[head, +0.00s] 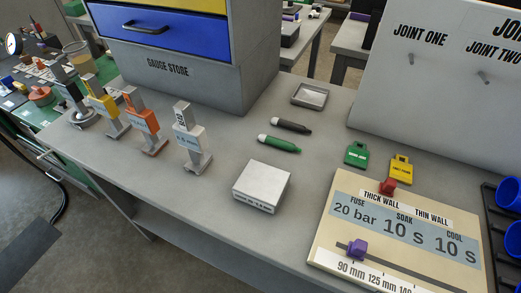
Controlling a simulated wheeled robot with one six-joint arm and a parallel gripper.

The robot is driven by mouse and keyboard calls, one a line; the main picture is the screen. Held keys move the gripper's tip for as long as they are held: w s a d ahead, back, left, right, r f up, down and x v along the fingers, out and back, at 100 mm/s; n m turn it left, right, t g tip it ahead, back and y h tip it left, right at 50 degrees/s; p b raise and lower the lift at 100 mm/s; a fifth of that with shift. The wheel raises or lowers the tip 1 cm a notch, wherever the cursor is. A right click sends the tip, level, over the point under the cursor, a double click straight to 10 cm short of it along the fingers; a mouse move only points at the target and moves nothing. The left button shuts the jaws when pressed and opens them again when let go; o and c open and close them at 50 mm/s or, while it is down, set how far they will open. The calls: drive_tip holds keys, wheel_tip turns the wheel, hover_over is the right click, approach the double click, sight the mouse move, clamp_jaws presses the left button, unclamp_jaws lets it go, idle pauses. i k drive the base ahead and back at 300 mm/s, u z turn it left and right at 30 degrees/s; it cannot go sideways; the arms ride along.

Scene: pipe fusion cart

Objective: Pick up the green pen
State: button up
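The green pen (279,144) lies on the grey table top (225,205) near the middle of the head view. It has a pale end at its left and slants slightly down to the right. A black pen (291,125) with a pale left end lies just behind it, roughly parallel and a little apart. Nothing covers the green pen. My gripper is not in view.
A white box (262,186) stands in front of the pens, and a small grey tray (310,94) lies behind. Several labelled blocks (188,138) stand left. A gauge store cabinet (190,75) rises behind. Green (356,154) and yellow (401,169) tags and a settings board (400,235) are right.

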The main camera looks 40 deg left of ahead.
sight(283, 145)
drive_tip(key=u, duration=0.5)
drive_tip(key=i, duration=0.45)
drive_tip(key=u, duration=1.1)
drive_tip(key=k, duration=1.15)
drive_tip(key=u, duration=0.85)
drive_tip(key=i, duration=1.3)
drive_tip(key=z, duration=0.7)
